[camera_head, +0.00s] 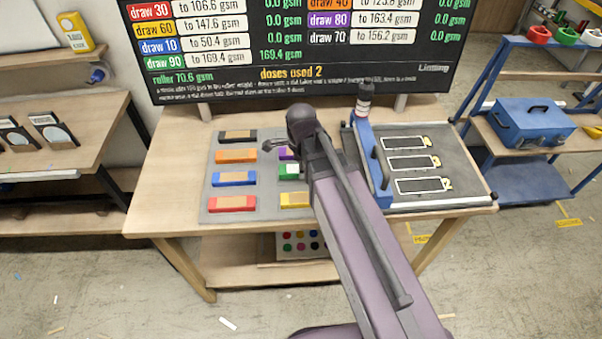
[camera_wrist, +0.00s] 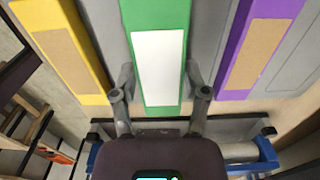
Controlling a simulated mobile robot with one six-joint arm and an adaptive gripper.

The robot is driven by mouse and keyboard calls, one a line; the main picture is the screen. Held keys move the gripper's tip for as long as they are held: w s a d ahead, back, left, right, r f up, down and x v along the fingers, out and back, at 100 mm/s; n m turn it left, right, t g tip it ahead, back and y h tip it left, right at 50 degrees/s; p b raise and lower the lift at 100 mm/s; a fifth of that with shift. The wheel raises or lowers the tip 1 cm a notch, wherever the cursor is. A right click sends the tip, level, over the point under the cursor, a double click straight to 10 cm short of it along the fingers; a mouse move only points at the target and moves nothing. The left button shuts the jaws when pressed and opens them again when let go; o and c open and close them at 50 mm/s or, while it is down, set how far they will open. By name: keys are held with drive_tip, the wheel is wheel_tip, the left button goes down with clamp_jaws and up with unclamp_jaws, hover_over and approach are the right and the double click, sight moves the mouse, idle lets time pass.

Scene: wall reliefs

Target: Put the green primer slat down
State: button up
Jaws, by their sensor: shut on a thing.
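The green primer slat (camera_wrist: 160,20) has a white label on its face. In the wrist view it runs between the two fingers of my gripper (camera_wrist: 160,82), which is shut on it. In the head view the green slat (camera_head: 287,172) shows partly behind my arm, in the right column of the grey slat board (camera_head: 268,182), between the purple slat (camera_head: 284,154) and the yellow slat (camera_head: 294,199). I cannot tell whether it touches the board or is held just above it.
Black, orange (camera_head: 236,156), blue (camera_head: 234,179) and red slats fill the board's left column. A dark plate with white outlined slots (camera_head: 418,163) and a blue-framed roller device (camera_head: 372,150) stand to the right. The wooden table (camera_head: 165,170) is clear at its left.

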drive_tip(key=shift+f+b, duration=0.55)
drive_tip(key=shift+f, duration=0.35)
drive_tip(key=shift+f, duration=0.2)
drive_tip(key=o, duration=1.2)
drive_tip(key=shift+c, duration=0.2)
drive_tip(key=shift+r, duration=0.25)
wheel_tip(320, 180, up, 12)
drive_tip(key=p, duration=1.2)
drive_tip(key=shift+d, duration=0.1)
